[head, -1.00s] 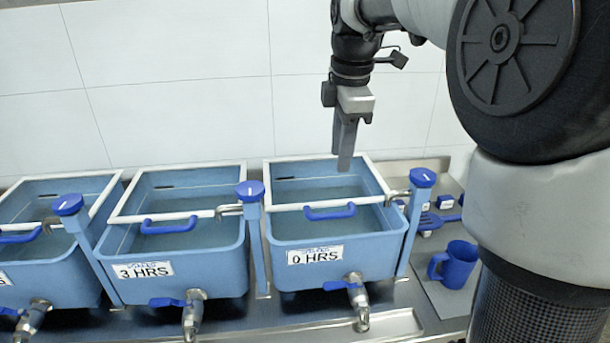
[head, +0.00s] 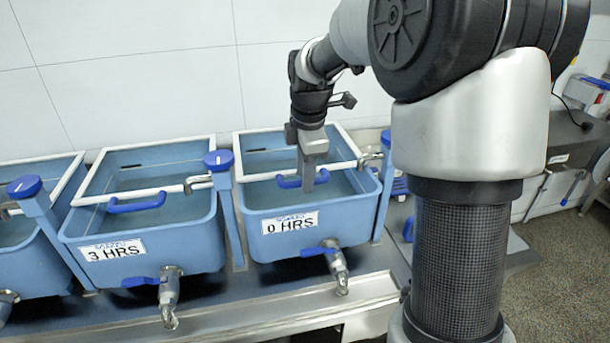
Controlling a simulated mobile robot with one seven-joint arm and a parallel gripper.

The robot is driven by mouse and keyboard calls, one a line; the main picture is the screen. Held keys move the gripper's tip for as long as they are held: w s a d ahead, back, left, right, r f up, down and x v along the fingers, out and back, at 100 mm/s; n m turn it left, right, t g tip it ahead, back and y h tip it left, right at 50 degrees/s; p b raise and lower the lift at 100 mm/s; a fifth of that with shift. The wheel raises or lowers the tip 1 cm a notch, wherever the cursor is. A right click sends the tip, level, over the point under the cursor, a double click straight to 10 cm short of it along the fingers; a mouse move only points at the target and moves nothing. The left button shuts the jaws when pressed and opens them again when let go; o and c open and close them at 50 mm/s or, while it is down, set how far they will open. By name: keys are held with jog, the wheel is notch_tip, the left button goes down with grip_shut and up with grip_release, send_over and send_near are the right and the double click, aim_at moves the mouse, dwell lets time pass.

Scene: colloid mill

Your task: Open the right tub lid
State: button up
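The right tub (head: 340,222) is a blue basin labelled 0 HRS. Its lid (head: 262,174) shows as a white frame lying across the tub's top, with water visible through it. A blue handle (head: 288,183) sits at the lid's front bar. My gripper (head: 309,188) points down at the handle, its fingertips overlapping the handle's right part in the head view. I cannot tell whether the fingers touch the handle or how far apart they are, as they are seen edge-on.
The 3 HRS tub (head: 150,249) and another blue tub stand to the left. Blue-capped posts (head: 218,160) rise between tubs. A metal tap with a blue lever (head: 318,251) juts from the right tub's front. A tiled wall is behind.

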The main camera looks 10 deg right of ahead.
grip_shut()
dwell(0.3)
